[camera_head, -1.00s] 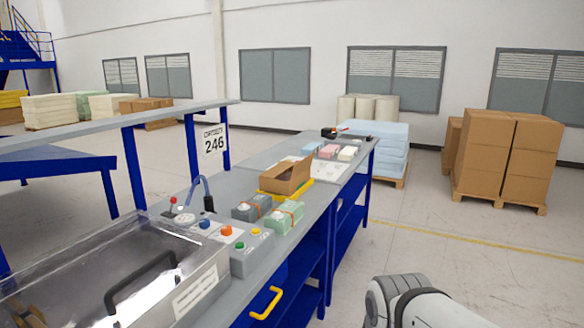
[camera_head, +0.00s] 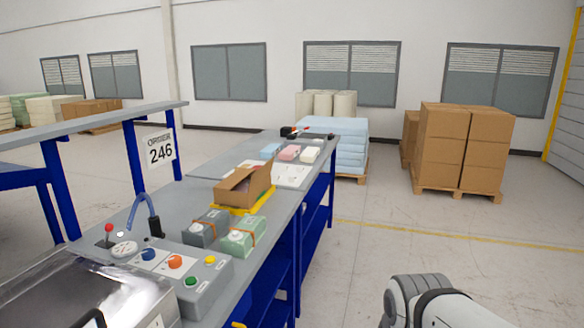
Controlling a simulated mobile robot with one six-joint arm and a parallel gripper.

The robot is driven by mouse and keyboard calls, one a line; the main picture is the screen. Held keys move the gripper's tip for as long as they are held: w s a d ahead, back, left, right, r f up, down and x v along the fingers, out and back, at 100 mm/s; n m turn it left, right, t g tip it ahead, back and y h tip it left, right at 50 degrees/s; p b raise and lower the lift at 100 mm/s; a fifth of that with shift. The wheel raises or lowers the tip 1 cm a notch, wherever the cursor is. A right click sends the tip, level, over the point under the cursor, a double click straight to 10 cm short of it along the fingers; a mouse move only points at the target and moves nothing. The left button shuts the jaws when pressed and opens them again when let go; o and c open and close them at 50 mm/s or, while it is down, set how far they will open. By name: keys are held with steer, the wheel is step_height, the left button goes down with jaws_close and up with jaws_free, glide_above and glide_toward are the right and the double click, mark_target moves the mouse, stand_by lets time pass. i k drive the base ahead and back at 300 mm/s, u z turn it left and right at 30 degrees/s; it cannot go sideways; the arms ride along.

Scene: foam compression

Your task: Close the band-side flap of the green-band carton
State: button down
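A brown carton (camera_head: 233,190) stands on the bench in a yellow tray (camera_head: 243,211). Its top looks open, with a flap raised on its right side. I cannot make out a green band on it at this distance, nor tell which flap is the band-side one. Part of my arm shows at the lower right, off the bench and well apart from the carton. My gripper is not in view.
On the grey bench (camera_head: 190,200), a grey block (camera_head: 203,230) and a green block (camera_head: 240,241), each with an orange strap, lie in front of the carton. A control box (camera_head: 195,268) and metal-lidded machine (camera_head: 90,292) are nearer. Floor right of the bench is clear.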

mark_target(264, 172)
steer(key=z, duration=0.15)
steer(key=i, duration=1.3)
steer(key=u, duration=0.75)
